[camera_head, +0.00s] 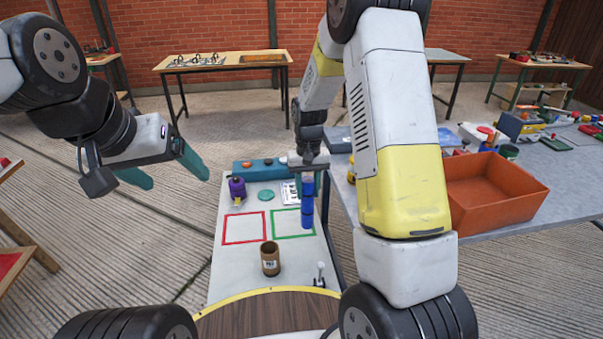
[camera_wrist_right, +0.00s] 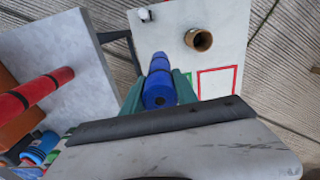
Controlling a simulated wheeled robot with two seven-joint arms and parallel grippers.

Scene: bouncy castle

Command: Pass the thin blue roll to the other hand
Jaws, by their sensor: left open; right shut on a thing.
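The thin blue roll (camera_head: 307,205) is upright in the head view, in front of the green square on the narrow white table (camera_head: 232,262). My right gripper (camera_head: 307,183) is shut on the roll near its upper end. In the right wrist view the roll (camera_wrist_right: 159,82) sits between the green fingers. I cannot tell whether its lower end touches the table. My left gripper (camera_head: 172,178) is open and empty, off to the left of the table over the floor. Its two green fingers are apart.
On the white table are a brown tube (camera_head: 270,260), a purple object (camera_head: 237,190), a green disc (camera_head: 266,195), and red and green outlined squares. An orange bin (camera_head: 490,188) stands on the grey table at right. The space between my grippers is clear.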

